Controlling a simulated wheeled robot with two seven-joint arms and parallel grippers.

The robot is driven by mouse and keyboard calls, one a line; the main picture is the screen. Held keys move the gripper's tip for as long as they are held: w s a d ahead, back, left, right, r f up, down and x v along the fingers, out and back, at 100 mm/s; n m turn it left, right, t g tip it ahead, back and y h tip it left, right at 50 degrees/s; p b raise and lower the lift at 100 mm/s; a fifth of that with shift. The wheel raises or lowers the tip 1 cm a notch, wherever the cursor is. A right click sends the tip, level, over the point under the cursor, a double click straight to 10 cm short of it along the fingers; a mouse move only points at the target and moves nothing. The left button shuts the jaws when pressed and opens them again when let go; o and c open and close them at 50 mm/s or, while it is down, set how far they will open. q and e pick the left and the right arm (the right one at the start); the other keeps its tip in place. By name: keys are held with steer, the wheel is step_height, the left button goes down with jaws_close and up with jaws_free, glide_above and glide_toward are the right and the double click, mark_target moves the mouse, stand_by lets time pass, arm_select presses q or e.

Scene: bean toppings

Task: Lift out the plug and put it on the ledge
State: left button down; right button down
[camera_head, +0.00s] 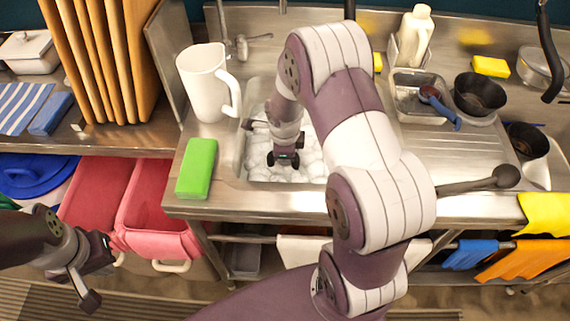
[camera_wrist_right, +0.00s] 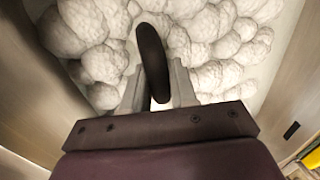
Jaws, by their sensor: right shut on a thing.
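The steel sink basin (camera_head: 243,165) is full of white foam (camera_head: 308,166). My right gripper (camera_head: 284,165) points down into the basin, low over the foam. In the right wrist view its two pale fingers (camera_wrist_right: 158,92) are shut on a dark, rounded, upright piece, which looks like the plug (camera_wrist_right: 152,55). The foam lies behind and around the piece. I cannot tell whether the plug is seated or free. The steel ledge (camera_head: 235,199) runs along the basin's front. My left gripper (camera_head: 108,241) is by the pink bins, away from the sink; its finger gap does not show clearly.
A green sponge (camera_head: 197,167) lies on the ledge left of the basin, with a white jug (camera_head: 206,85) behind it. The faucet (camera_head: 243,43) stands at the back. Right of the basin are a steel container (camera_head: 407,82), black bowls (camera_head: 478,93) and a ribbed drainboard (camera_head: 455,150).

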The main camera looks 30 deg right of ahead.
step_height(320, 180, up, 4)
steer(key=shift+r+p, duration=0.25)
steer(key=shift+p, duration=0.2)
step_height(320, 180, up, 7)
steer(key=p, duration=0.4)
steer(key=shift+p, duration=0.4)
steer(key=shift+f, duration=0.1)
step_height(320, 180, up, 9)
steer(key=p, duration=0.6)
steer(key=shift+f, duration=0.15)
